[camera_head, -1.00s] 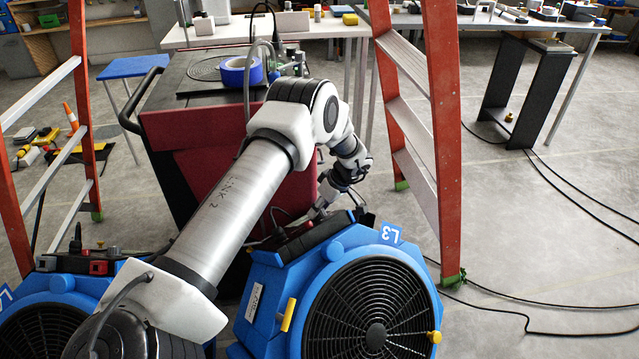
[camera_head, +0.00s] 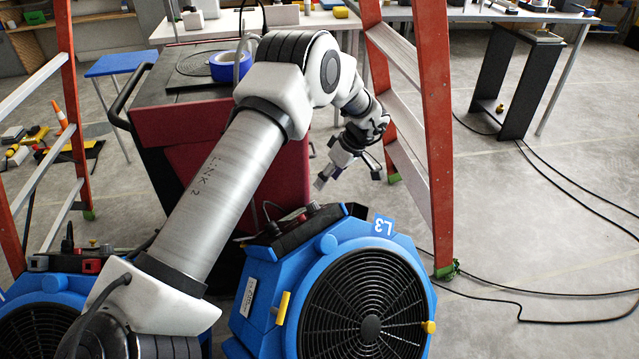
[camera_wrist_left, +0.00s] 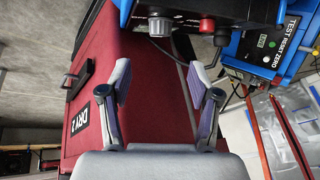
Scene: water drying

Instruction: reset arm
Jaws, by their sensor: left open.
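My left arm reaches in from the lower left of the head view. A control panel with knobs (camera_wrist_left: 180,25) shows at the top of that view. My right gripper is not in view.
An orange ladder (camera_head: 436,150) stands close to the right of the gripper. Another ladder (camera_head: 70,130) is at the left. A second blue fan unit (camera_head: 70,285) sits at lower left. Black cables (camera_head: 560,205) lie on the floor at right. A blue tape roll (camera_head: 226,68) rests on the cart.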

